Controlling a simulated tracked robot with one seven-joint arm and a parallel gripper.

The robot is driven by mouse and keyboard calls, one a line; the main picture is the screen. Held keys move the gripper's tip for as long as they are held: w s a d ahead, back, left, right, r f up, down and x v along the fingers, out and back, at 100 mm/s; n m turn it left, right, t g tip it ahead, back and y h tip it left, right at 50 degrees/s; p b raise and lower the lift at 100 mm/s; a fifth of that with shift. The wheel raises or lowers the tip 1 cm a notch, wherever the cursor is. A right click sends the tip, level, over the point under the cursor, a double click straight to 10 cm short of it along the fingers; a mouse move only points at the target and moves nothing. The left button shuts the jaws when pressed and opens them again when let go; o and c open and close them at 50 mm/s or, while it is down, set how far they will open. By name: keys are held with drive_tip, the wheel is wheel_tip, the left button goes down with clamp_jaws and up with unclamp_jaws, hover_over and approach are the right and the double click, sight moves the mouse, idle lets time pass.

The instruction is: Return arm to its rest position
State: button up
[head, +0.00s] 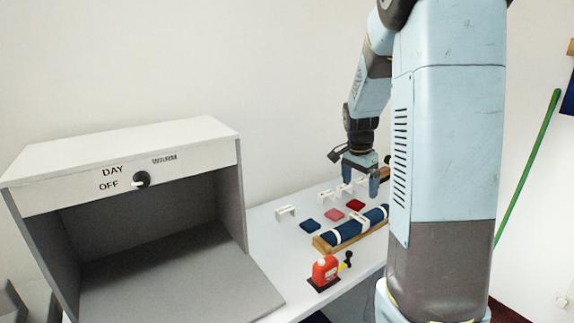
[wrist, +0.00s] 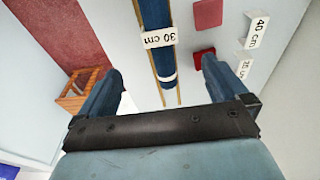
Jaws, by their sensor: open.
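My gripper (head: 360,182) hangs above the back right part of the counter in the head view, fingers pointing down. In the wrist view my gripper (wrist: 161,68) has its two fingers spread wide with nothing held between them. Part of my arm stands in the foreground of the head view and hides the counter's right end. Below the fingers in the wrist view lies a blue roll (wrist: 153,14) with a "30 cm" label (wrist: 160,38), apart from them. The blue roll (head: 345,231) rests on a wooden holder in the head view.
A grey light booth (head: 225,190) with a DAY/OFF/WARM knob (head: 142,179) stands left. Blue (head: 309,226) and red (head: 357,205) swatches lie behind the roll, near white label stands (head: 285,212). A green pole (head: 528,170) leans right.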

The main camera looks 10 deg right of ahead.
drive_tip(key=s+a+r+n+t, duration=0.1)
drive_tip(key=s+a+r+n, duration=0.3)
drive_tip(key=s, duration=0.4)
drive_tip(key=s+a+r+n+t+y, duration=0.1)
drive_tip(key=s+a+r+n+t, duration=0.1)
drive_tip(key=s+a+r+n, duration=0.3)
drive_tip(key=s+a+r+n+t, duration=0.2)
drive_tip(key=s+a+r+n, duration=0.2)
drive_tip(key=s+a, duration=0.3)
drive_tip(key=shift+s+a+r+n+y, duration=0.15)
drive_tip(key=shift+s+r+n+y, duration=0.3)
drive_tip(key=shift+s, duration=2.1)
